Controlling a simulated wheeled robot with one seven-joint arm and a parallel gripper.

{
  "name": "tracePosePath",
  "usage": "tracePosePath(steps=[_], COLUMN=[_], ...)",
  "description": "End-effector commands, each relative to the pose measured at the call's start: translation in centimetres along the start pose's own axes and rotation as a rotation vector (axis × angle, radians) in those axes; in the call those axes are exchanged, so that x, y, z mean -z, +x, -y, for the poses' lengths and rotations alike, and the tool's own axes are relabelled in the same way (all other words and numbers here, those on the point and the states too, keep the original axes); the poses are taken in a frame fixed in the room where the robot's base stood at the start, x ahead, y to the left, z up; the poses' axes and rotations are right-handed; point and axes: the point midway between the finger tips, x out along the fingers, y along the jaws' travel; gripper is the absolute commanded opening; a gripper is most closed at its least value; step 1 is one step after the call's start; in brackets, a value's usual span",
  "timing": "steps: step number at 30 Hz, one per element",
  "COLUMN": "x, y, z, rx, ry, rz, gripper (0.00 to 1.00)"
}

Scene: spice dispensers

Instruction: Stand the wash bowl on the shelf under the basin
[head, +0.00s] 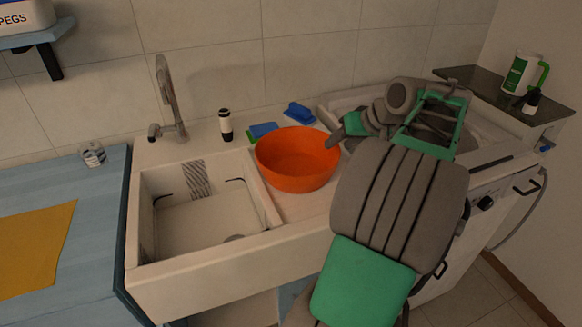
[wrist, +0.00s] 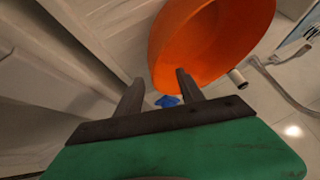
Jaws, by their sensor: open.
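The orange wash bowl (head: 298,160) stands upright on the counter just right of the white basin (head: 205,245). It looks empty. My gripper (head: 338,134) is at the right rim of the bowl, with its fingers apart. In the wrist view the bowl (wrist: 205,45) fills the upper middle, and the right finger of my gripper (wrist: 158,84) overlaps its edge. I cannot tell whether they touch. Under the basin there is an open space with a pale surface (head: 235,312), only partly in view at the bottom of the head view.
A tap (head: 170,100), a dark-and-white bottle (head: 226,125), a green-and-blue sponge (head: 263,130) and a blue brush-like item (head: 299,113) stand or lie behind. A glass (head: 93,153) and yellow cloth (head: 35,248) are on the blue counter (head: 90,215). A white machine (head: 480,215) is at right.

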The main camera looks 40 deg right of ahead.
Motion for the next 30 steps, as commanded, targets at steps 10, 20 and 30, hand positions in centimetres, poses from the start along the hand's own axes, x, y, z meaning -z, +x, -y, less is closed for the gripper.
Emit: tracePosePath(steps=[10,20,30], x=[0.0,0.2,0.2], y=[5.3,7.5,7.5], z=[-0.6,-0.5,-0.5], rx=[0.0,-0.003,-0.002], ry=[0.003,0.001,0.0], rz=[0.002,0.0,0.001], gripper=[0.45,0.45,0.22])
